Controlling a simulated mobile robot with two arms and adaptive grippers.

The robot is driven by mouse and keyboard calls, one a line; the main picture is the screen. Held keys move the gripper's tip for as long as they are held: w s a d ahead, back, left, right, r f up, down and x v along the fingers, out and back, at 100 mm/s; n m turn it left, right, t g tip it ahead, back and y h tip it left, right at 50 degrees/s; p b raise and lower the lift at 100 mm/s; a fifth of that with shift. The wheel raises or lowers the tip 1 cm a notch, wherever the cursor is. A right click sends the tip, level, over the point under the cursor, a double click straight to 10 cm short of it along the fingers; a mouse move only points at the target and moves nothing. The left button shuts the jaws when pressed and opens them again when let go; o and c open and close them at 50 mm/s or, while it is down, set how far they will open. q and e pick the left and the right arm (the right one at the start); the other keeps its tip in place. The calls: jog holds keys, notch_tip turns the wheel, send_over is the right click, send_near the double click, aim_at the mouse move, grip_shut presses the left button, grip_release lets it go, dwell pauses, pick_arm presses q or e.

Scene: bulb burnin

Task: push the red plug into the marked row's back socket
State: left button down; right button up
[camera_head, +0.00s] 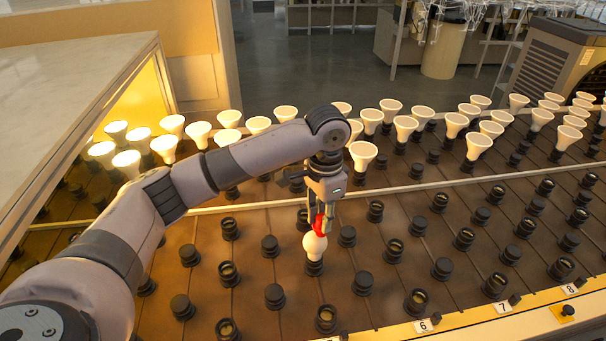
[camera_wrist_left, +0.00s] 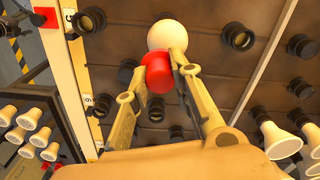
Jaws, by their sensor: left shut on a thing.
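My left gripper (camera_head: 322,207) reaches down over the socket board and is shut on the red plug (camera_head: 320,223). The red plug also shows between the fingertips in the left wrist view (camera_wrist_left: 158,75). A round white bulb (camera_head: 315,246) is right below the plug, above a black socket (camera_head: 314,267). The white bulb shows beyond the plug in the left wrist view (camera_wrist_left: 165,35). I cannot tell whether plug and bulb touch or are joined. A red square marker (camera_wrist_left: 45,17) lies beside the numbered strip in the wrist view. My right gripper is not in view.
Rows of black sockets, some capped, surround the gripper. White reflector bulbs (camera_head: 363,153) stand in the back rows, several lit at left. The front strip (camera_head: 465,319) carries numbers 6, 7 and 8. A thin rail (camera_head: 440,186) crosses the board behind the gripper.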

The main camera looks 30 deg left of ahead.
pick_arm(q)
jog(key=w+a+m+p, duration=0.2)
jog(key=w+a+m, duration=0.25)
jog(key=w, duration=0.35)
pick_arm(e)
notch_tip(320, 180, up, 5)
jog(key=p, duration=0.2)
pick_arm(q)
jog(key=w+a+f+m+b, duration=0.1)
jog(key=a+f+m, duration=0.1)
jog(key=m, duration=0.1)
jog(key=w+a+f+m+b, duration=0.1)
jog(key=a+f+m, duration=0.1)
jog(key=f+m, duration=0.1)
jog(key=w+a+f+m+b, duration=0.2)
jog(key=f+m, duration=0.1)
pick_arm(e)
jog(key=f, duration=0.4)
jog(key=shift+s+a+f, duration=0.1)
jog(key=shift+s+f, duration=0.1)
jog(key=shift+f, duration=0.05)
pick_arm(q)
jog(key=shift+p, duration=0.35)
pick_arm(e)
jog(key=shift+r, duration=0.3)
pick_arm(q)
jog(key=shift+f, duration=0.2)
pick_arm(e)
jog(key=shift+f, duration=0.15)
